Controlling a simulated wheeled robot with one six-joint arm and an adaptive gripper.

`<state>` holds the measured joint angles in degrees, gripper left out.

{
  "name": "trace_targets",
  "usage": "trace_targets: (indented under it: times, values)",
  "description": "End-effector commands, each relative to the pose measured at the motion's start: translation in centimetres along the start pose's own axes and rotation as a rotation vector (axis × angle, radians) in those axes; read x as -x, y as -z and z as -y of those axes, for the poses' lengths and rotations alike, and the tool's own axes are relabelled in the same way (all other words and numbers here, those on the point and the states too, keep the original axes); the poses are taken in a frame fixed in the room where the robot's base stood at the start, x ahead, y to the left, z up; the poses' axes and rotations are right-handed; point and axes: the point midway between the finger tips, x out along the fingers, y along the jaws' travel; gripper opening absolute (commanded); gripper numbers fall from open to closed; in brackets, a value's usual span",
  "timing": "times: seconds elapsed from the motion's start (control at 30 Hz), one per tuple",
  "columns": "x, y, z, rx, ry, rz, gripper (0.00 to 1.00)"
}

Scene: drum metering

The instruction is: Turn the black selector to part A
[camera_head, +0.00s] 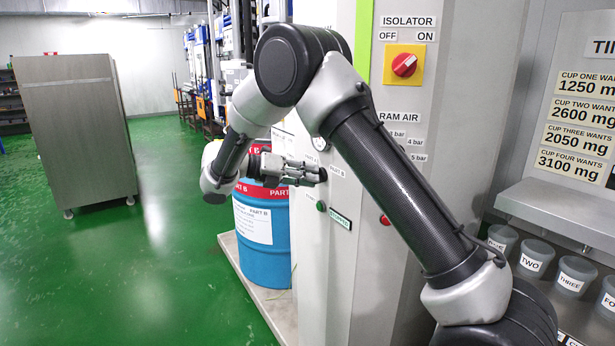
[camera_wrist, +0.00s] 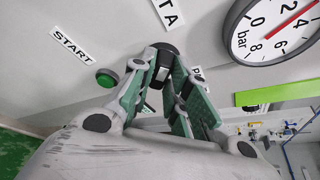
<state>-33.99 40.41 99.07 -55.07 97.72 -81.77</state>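The black selector (camera_head: 322,175) is on the side face of the grey cabinet, by a PART B label (camera_head: 338,171). In the wrist view the selector (camera_wrist: 167,50) shows just beyond and between my fingertips, partly hidden by them. My gripper (camera_head: 304,172) reaches the panel from the left. In the wrist view my gripper's two green-padded fingers (camera_wrist: 165,72) stand apart, one on each side of the selector. I cannot tell whether they press on it. The selector's pointing direction is mostly hidden.
A green button (camera_head: 321,206) with a START label sits below the selector. A pressure gauge (camera_wrist: 275,30) is close by. A red button (camera_head: 385,219) and the red isolator switch (camera_head: 404,65) are on the front face. A blue drum (camera_head: 262,250) stands below my gripper.

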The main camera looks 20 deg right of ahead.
Motion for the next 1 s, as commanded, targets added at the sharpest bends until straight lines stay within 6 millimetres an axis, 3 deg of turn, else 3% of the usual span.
trace_targets:
  times: [0.1,0.47,1.0]
  values:
    - [0.0,0.0,0.0,0.000,0.000,0.000,0.38]
    - [0.5,0.0,0.0,-0.001,-0.001,0.001,0.38]
    - [10.7,0.0,-0.1,-0.002,-0.002,0.001,0.38]
